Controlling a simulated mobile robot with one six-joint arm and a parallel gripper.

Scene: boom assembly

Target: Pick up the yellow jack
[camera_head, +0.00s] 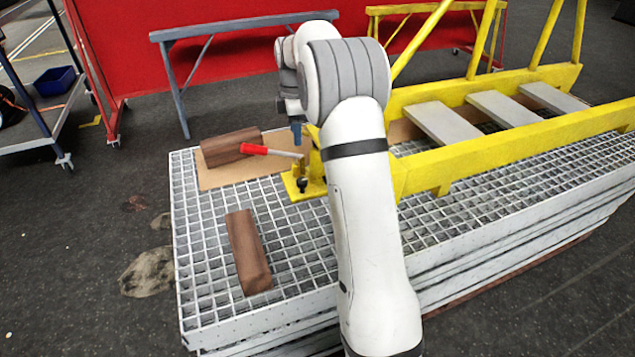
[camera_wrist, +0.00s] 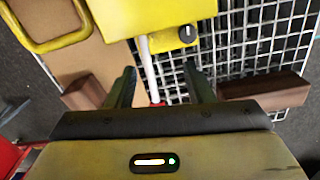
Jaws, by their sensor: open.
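The yellow jack (camera_head: 303,190) stands on the grating at the near left end of the yellow boom frame, with a pale rod ending in a red grip (camera_head: 258,150) pointing left. In the wrist view a yellow body (camera_wrist: 150,14) with a black knob fills the top edge, and the pale rod (camera_wrist: 148,68) runs down from it between my fingers. My gripper (camera_wrist: 162,88) is open, its two dark fingers on either side of the rod, with no grip on it. In the head view my gripper (camera_head: 296,132) is over the jack, partly hidden by my arm.
Two brown wooden blocks (camera_head: 250,252) (camera_head: 230,147) lie on the metal grating (camera_head: 200,230), one on a cardboard sheet (camera_head: 215,178). The yellow boom frame (camera_head: 530,133) with grey planks extends right. A grey trestle (camera_head: 170,75) stands behind.

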